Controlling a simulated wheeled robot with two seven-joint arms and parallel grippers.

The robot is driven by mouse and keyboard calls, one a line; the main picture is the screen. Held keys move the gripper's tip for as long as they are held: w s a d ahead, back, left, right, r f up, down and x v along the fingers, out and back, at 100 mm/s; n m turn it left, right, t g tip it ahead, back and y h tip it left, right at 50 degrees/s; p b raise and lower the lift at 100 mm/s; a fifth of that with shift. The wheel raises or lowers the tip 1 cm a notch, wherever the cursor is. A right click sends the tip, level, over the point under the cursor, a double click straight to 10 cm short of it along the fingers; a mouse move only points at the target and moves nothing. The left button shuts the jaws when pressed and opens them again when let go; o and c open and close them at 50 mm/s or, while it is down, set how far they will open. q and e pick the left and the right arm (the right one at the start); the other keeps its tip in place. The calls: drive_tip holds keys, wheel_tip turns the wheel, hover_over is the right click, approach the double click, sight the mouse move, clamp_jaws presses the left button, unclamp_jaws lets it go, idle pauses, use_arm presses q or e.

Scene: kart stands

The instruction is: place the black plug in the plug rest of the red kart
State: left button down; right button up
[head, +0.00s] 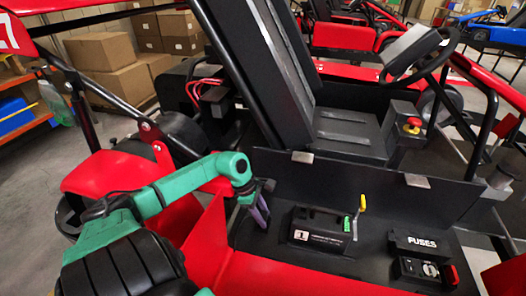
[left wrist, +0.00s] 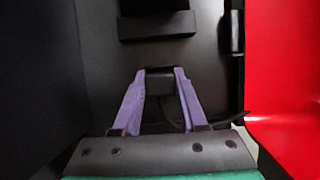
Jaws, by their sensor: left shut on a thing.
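My left gripper (head: 260,214) is inside the red kart (head: 208,240), low over its black floor near the left side wall. In the left wrist view its purple fingers (left wrist: 160,88) are shut on the black plug (left wrist: 160,82). A dark cable shows beside the right finger. Ahead of the plug, apart from it, a black block with a raised ledge (left wrist: 158,26) stands on the dark floor; I cannot tell surely whether it is the plug rest. In the head view the plug is hidden by the gripper. My right gripper is not in view.
A black box with a white label, a green piece and a yellow lever (head: 320,228) sits right of the gripper. The fuse box (head: 415,245) is further right. The black seat (head: 345,130) stands behind a low panel. A red wall (left wrist: 285,75) is close on the right in the wrist view.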

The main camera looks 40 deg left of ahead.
use_arm(q)
drive_tip(key=shift+f+b, duration=0.3)
drive_tip(key=shift+c, duration=2.2)
unclamp_jaws()
drive_tip(key=shift+r, duration=0.1)
drive_tip(key=shift+r, duration=0.25)
drive_tip(key=b+v, duration=0.2)
drive_tip(key=v, duration=0.9)
drive_tip(key=shift+r, duration=0.4)
drive_tip(key=shift+a, duration=0.2)
